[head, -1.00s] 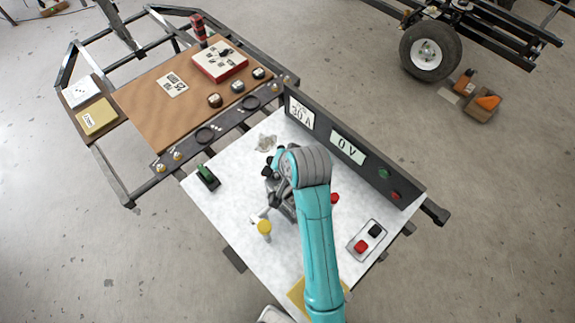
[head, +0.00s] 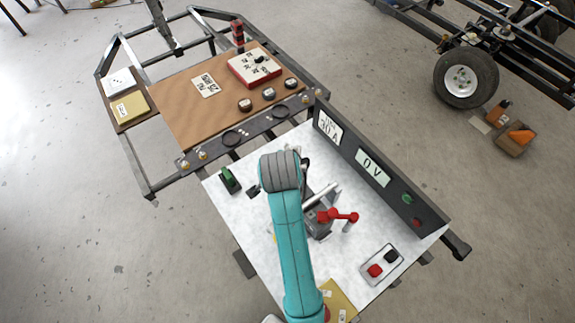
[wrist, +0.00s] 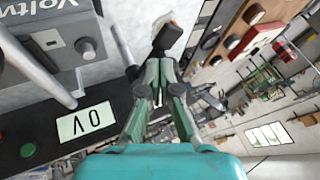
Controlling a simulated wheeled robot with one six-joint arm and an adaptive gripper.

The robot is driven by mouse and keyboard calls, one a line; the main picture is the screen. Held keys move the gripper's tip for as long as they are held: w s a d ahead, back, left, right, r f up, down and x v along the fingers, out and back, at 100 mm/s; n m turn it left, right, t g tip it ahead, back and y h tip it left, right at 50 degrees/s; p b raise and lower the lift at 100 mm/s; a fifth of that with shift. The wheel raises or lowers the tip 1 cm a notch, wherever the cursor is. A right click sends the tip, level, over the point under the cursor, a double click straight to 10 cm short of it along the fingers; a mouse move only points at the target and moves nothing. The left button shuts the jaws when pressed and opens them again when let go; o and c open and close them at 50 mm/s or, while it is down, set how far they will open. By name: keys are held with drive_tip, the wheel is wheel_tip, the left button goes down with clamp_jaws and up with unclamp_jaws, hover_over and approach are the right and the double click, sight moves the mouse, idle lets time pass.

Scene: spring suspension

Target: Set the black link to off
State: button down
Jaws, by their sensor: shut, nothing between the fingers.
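A small black piece (head: 253,190), which looks like the black link, shows on the white bench top just left of my arm's wrist in the head view. In the wrist view a black block (wrist: 168,36) stands just beyond my fingertips; I cannot tell whether they touch it. My gripper (wrist: 161,66) is shut and empty, its fingers together. My arm hides it in the head view. A red-handled lever (head: 338,215) on a grey base stands to the right of my arm. The display (head: 372,168) reads 0 V.
A dark panel (head: 400,190) borders the back. A brown board (head: 190,120) with several items lies beyond.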

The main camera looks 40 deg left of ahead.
drive_tip(key=shift+w+a, duration=0.15)
drive_tip(key=shift+a, duration=0.2)
idle(0.6)
